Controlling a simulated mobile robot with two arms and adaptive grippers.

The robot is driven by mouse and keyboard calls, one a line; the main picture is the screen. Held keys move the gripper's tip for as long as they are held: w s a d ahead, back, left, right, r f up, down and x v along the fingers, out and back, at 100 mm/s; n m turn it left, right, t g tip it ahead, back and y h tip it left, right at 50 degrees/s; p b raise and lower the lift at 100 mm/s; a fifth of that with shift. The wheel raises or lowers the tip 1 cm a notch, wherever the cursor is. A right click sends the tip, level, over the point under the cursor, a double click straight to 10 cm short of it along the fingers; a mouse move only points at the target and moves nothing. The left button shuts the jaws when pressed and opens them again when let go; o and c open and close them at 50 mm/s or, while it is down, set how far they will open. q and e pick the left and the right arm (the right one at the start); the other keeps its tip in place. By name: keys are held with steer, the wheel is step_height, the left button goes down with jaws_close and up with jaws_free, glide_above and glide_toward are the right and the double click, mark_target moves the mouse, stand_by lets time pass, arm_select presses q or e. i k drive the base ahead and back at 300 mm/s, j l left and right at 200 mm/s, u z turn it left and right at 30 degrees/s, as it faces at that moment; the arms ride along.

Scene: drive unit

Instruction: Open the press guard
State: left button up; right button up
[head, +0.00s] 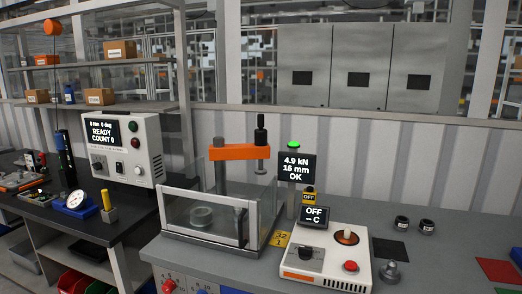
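The press stands on the grey bench near the middle, with an orange arm (240,152) on a dark column and a black ram above its right side. Its clear guard (222,226) stands upright across the front and looks shut. A dark vertical handle (243,228) is at the guard's right front edge. Through the clear panel a round metal part (201,217) shows inside. A display (297,168) beside the press, under a green light, reads 4.9 kN, 16 mm, OK. Neither of my grippers is in view.
A white control box (325,258) with a red button and an OFF display stands right of the press. Black rings (402,223), a metal piece (391,273) and coloured mats lie farther right. A READY controller (127,148) stands left. Bench space in front of the guard is narrow.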

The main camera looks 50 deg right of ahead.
mark_target(252, 244)
steer(key=z, duration=1.7)
